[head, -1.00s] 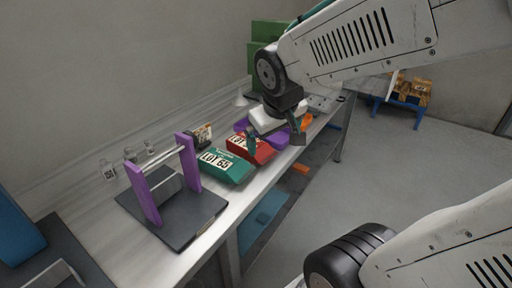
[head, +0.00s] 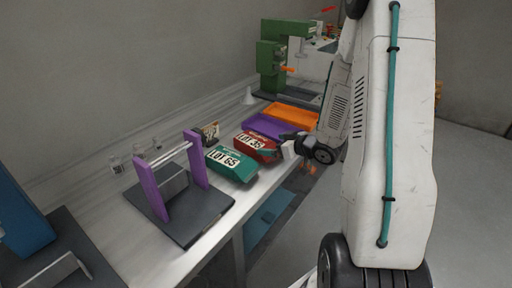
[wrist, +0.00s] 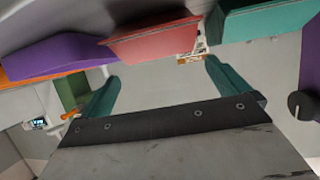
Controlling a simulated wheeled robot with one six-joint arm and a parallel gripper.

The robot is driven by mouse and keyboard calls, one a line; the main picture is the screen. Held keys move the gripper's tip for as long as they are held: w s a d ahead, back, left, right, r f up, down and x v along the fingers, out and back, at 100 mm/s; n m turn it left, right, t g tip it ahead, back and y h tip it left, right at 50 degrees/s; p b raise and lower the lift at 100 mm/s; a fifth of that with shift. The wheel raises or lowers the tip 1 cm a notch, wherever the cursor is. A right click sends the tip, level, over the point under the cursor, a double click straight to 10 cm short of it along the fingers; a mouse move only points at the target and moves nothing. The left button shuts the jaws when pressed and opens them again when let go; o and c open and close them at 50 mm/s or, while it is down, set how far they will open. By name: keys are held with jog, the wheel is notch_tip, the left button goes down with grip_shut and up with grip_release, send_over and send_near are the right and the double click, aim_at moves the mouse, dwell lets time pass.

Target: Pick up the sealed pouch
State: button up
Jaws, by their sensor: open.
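A small tan and dark packet (head: 210,131), which may be the sealed pouch, stands on the bench behind the green LOT 65 bin. In the wrist view the packet (wrist: 190,57) shows small, beyond the bins, near the right fingertip in the picture. My gripper (head: 286,146) is low at the front side of the red bin, partly hidden by my arm. In the wrist view my gripper (wrist: 162,72) has its two teal fingers wide apart with nothing between them. It is apart from the packet.
A green bin (head: 231,167), red bin (head: 252,151), purple bin (head: 268,128) and orange bin (head: 290,114) stand in a row on the bench. A purple-post stand (head: 149,190) is nearer. Small glass jars are by the wall. A green machine (head: 268,65) stands at the far end.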

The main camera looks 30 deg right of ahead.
aim_at(259, 142)
jog(key=x, duration=0.7)
jog(key=shift+a+r, duration=0.1)
jog(key=shift+a, duration=0.05)
jog(key=c, duration=0.8)
